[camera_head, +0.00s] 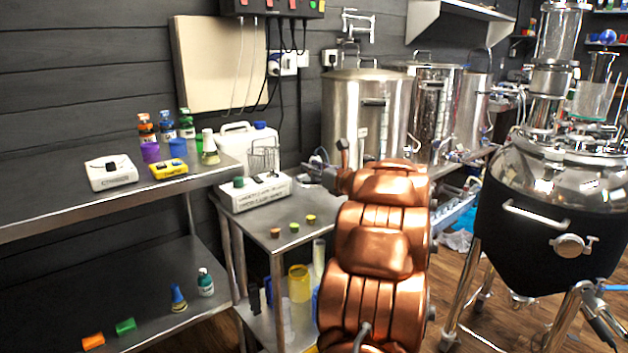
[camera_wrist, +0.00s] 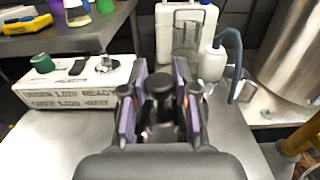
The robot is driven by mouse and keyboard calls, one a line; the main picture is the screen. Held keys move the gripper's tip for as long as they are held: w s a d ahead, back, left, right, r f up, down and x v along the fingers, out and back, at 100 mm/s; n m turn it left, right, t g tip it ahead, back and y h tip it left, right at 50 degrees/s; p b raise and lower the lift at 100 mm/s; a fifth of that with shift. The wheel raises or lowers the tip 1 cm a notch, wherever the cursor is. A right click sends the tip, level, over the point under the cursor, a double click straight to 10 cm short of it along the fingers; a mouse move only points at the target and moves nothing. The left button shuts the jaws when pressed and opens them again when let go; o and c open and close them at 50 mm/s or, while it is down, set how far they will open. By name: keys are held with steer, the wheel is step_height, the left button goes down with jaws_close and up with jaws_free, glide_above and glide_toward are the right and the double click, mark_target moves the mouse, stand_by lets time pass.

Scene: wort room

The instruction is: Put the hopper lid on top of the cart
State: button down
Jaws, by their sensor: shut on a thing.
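In the wrist view my gripper (camera_wrist: 160,102) has its two purple-lined fingers closed on a dark round knob, which I take to be the hopper lid (camera_wrist: 160,84). A shiny dark part shows below the knob; the rest is hidden by my gripper. The cart is the small metal table with a grey top (camera_head: 292,232) in the middle of the head view. Its top also fills the lower wrist view (camera_wrist: 50,150). My gripper is over the cart top, near its back. I cannot tell whether the lid touches the top. In the head view my copper arm hides most of this area.
A white labelled box (camera_head: 254,191) with a green button stands at the cart's back left. A white jug (camera_head: 245,142) stands behind. A steel bench (camera_head: 60,195) is at left, steel kettles (camera_head: 364,115) behind right.

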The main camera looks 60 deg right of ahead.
mark_target(314, 179)
steer(key=shift+s+f, duration=0.1)
steer(key=shift+f, duration=1.6)
steer(key=shift+f+b, duration=0.2)
steer(key=shift+b, duration=0.3)
steer(key=c, duration=0.9)
jaws_free()
steer(key=shift+r, duration=0.15)
steer(key=shift+r+p, duration=0.2)
steer(key=shift+p, duration=0.25)
steer(key=v, duration=1.2)
steer(key=shift+f, duration=0.15)
